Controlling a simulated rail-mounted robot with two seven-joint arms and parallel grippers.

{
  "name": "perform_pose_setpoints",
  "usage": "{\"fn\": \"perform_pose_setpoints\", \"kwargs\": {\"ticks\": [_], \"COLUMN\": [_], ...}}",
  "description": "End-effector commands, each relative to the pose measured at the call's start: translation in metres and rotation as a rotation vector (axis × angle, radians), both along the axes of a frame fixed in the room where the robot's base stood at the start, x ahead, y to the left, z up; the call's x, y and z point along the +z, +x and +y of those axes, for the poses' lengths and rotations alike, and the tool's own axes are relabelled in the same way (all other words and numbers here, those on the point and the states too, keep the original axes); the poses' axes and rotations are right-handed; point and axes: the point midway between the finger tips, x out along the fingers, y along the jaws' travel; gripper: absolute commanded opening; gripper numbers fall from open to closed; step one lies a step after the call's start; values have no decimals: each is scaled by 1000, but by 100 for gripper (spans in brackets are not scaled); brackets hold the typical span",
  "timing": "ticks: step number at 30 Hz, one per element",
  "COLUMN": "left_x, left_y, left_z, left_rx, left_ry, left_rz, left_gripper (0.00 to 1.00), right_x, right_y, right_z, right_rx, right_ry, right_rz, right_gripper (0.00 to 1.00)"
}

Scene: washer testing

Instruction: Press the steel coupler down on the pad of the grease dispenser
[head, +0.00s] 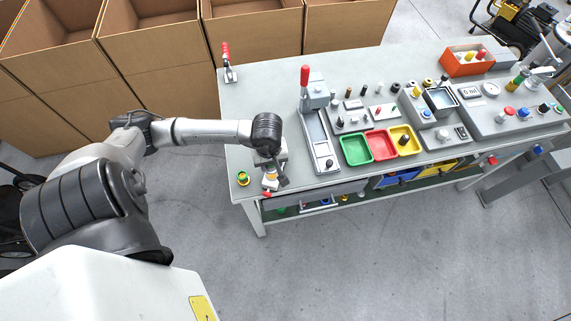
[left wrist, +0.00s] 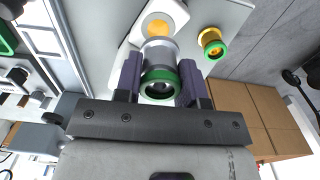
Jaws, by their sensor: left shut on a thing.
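In the left wrist view, my left gripper (left wrist: 160,88) is shut on the steel coupler (left wrist: 161,50), a silver cylinder with a green ring and dark bore facing the camera. The dispenser's orange pad (left wrist: 158,27) shows just beyond the coupler, on a pale block (left wrist: 178,12). Whether coupler and pad touch I cannot tell. In the head view, my left gripper (head: 271,172) is at the table's near left corner, largely covering the dispenser and coupler. My right gripper is not in view.
A green-and-yellow ring-shaped part (head: 243,178) stands on the table (head: 255,100) left of the gripper. A grey press with a red handle (head: 305,76) and green, red and yellow trays (head: 356,149) are to the right. Cardboard boxes (head: 150,55) stand behind.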

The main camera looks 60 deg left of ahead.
Motion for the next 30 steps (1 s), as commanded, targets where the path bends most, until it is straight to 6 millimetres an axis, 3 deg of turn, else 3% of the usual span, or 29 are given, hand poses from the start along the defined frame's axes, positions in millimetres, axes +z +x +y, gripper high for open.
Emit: {"fn": "perform_pose_setpoints", "kwargs": {"ticks": [8,24,30], "left_x": [-1,-38,-43], "left_y": [-7,-7,-7], "left_z": [8,7,7], "left_rx": [7,7,6], "left_ry": [0,-2,0], "left_rz": [-1,-2,-1], "left_gripper": [7,7,7], "right_x": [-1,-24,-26], "right_y": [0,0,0], "right_z": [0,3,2], "right_rx": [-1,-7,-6], "right_ry": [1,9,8], "right_rz": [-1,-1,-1], "right_gripper": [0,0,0]}}
